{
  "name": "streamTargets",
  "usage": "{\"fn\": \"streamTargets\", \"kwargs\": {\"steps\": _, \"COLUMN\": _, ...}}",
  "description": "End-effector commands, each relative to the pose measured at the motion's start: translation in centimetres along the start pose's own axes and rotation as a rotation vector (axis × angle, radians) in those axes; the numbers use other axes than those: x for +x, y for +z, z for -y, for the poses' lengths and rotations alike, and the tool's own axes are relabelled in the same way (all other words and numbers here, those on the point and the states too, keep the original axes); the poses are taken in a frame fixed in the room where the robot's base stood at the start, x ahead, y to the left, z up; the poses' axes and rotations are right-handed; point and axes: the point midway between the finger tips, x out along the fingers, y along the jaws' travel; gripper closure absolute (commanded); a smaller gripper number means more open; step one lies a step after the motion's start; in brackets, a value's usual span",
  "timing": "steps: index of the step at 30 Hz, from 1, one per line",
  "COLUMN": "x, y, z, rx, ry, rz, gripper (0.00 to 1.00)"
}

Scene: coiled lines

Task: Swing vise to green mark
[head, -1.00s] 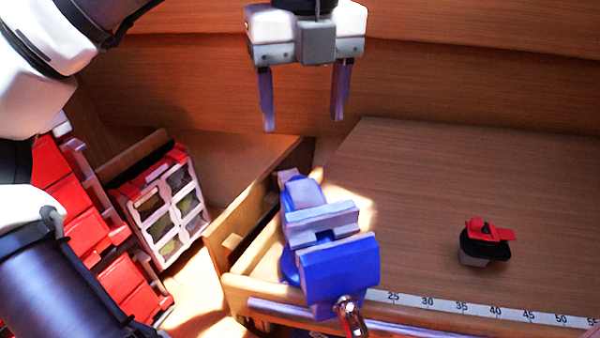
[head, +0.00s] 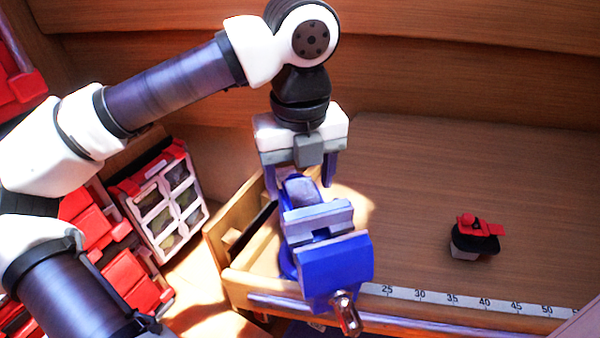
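The blue vise (head: 333,266) stands at the left front corner of the wooden bench, its screw handle end toward the front edge. Its pale jaws (head: 318,217) face up. My gripper (head: 301,190) points down just behind the vise, over its rear part. Its right finger shows beside the vise's back end; the left finger is mostly seen at the left of it. The fingers are apart, with the rear of the vise between or in front of them; I cannot tell if they touch it. No green mark shows in the head view.
A measuring strip (head: 452,299) runs along the bench's front edge. A small red and black object (head: 477,237) sits on the bench at right. Red bins (head: 88,232) and a case with clear windows (head: 165,205) stand at left. The bench middle is clear.

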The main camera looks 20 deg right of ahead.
Motion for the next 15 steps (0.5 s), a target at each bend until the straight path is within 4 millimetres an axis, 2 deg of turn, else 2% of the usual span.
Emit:
{"fn": "streamTargets", "kwargs": {"steps": 1, "x": -0.01, "y": 0.00, "z": 0.00, "rx": 0.000, "ry": 0.000, "rz": 0.000, "gripper": 0.40}}
{"fn": "streamTargets", "kwargs": {"steps": 12, "x": -0.05, "y": 0.01, "z": 0.00, "rx": 0.000, "ry": 0.000, "rz": 0.000, "gripper": 0.88}}
{"fn": "streamTargets", "kwargs": {"steps": 15, "x": -0.05, "y": 0.01, "z": 0.00, "rx": 0.000, "ry": 0.000, "rz": 0.000, "gripper": 0.97}}
